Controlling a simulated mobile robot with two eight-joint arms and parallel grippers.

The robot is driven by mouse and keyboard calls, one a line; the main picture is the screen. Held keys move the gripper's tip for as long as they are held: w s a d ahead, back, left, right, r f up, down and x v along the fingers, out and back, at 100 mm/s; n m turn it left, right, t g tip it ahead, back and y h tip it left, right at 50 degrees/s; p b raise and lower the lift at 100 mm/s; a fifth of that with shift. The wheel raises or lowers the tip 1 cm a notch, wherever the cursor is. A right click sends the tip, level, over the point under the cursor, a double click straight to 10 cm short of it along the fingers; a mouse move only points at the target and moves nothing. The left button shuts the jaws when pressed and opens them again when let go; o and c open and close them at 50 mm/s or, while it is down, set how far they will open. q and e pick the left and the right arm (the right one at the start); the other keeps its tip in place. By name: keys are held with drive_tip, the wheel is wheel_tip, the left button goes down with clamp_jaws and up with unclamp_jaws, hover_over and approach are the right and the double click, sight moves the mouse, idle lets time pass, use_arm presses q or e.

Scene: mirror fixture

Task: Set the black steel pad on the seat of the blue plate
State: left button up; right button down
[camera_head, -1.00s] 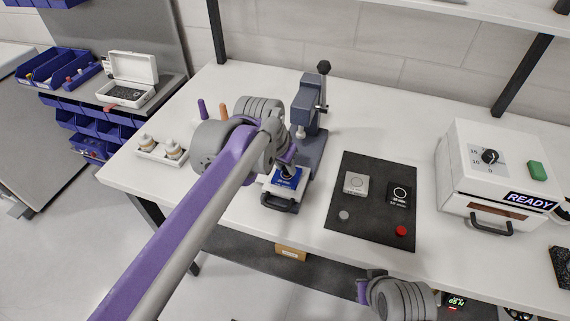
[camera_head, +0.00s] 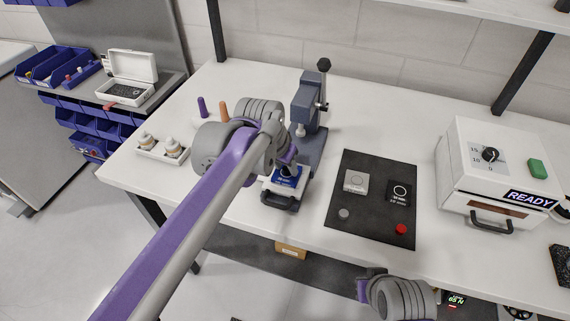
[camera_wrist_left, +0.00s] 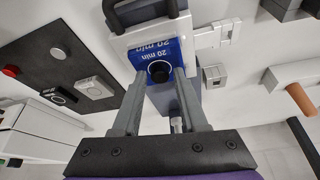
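The round black steel pad (camera_wrist_left: 158,72) appears on the blue plate, between the fingertips of my left gripper (camera_wrist_left: 160,76). The fingers stand on both sides of the pad with what looks like a narrow gap. Whether the pad is fully seated cannot be told. In the head view my left wrist largely hides the pad. My right wrist (camera_head: 398,298) shows at the bottom edge; its fingers are hidden.
The grey press (camera_head: 308,105) with its lever stands right behind the plate. A dark mat (camera_head: 372,216) with small pieces lies to the right, then a white box reading READY (camera_head: 497,175). A white tray with bottles (camera_head: 160,152) and upright pegs (camera_head: 202,107) stand left.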

use_arm(q)
drive_tip(key=shift+o, duration=1.2)
drive_tip(key=shift+r, duration=0.1)
drive_tip(key=p+v, duration=0.1)
drive_tip(key=v, duration=0.9)
drive_tip(key=shift+r, duration=0.3)
use_arm(e)
drive_tip(key=shift+w+r, duration=0.1)
drive_tip(key=shift+r, duration=0.4)
use_arm(q)
drive_tip(key=shift+s, duration=0.2)
